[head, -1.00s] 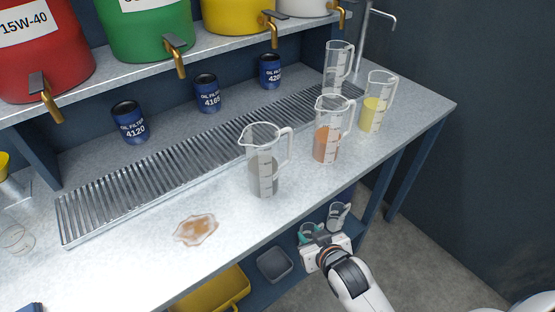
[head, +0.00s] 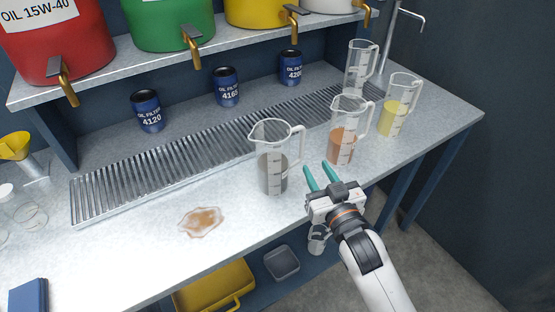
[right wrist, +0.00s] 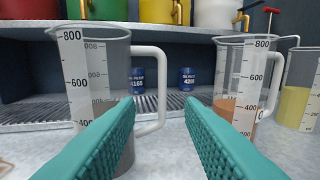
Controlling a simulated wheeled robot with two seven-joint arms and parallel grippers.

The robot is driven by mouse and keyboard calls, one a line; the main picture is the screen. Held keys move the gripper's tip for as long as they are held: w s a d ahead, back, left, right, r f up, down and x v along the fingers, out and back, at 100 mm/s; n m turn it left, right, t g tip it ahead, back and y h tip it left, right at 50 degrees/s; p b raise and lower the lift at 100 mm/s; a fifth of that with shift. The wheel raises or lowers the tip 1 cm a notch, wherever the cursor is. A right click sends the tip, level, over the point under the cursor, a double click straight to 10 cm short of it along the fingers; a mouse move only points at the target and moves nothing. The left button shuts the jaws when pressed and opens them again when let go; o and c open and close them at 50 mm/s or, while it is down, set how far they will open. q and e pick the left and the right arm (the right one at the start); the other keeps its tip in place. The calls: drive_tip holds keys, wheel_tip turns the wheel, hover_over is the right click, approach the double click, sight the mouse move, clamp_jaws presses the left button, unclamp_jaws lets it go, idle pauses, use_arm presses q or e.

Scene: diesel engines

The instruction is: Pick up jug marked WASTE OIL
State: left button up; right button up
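Several clear measuring jugs stand on the bench; I can read no WASTE OIL mark on any. The nearest jug (head: 272,170) holds grey liquid, its handle to the right. Right of it stands a jug with orange-brown liquid (head: 342,148), then a jug with yellow liquid (head: 393,122). An empty-looking jug (head: 359,68) stands behind. My right gripper (head: 318,172) is open and empty at the bench's front edge, right of the grey jug. In the right wrist view its teal fingers (right wrist: 161,108) point between the grey jug (right wrist: 98,85) and the orange-brown jug (right wrist: 240,90). My left gripper is out of view.
A metal drain grate (head: 150,178) runs behind the jugs, with blue oil filters (head: 226,87) beyond. Drums with brass taps stand on the shelf above. A brown spill (head: 202,221) lies front left. A yellow tray (head: 215,288) and grey bin (head: 282,263) sit below.

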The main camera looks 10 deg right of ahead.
sight(303, 142)
drive_tip(key=w, duration=0.5)
drive_tip(key=shift+w+a+p, duration=0.2)
drive_tip(key=shift+a+p, duration=0.1)
drive_tip(key=shift+p, duration=0.1)
drive_tip(key=w, duration=0.1)
drive_tip(key=w+p, duration=0.1)
drive_tip(key=w, duration=0.2)
drive_tip(key=shift+w+a+r, duration=0.15)
drive_tip(key=shift+w+r, duration=0.25)
drive_tip(key=shift+w+f, duration=0.1)
drive_tip(key=shift+w, duration=0.2)
drive_tip(key=shift+c, duration=0.2)
clamp_jaws()
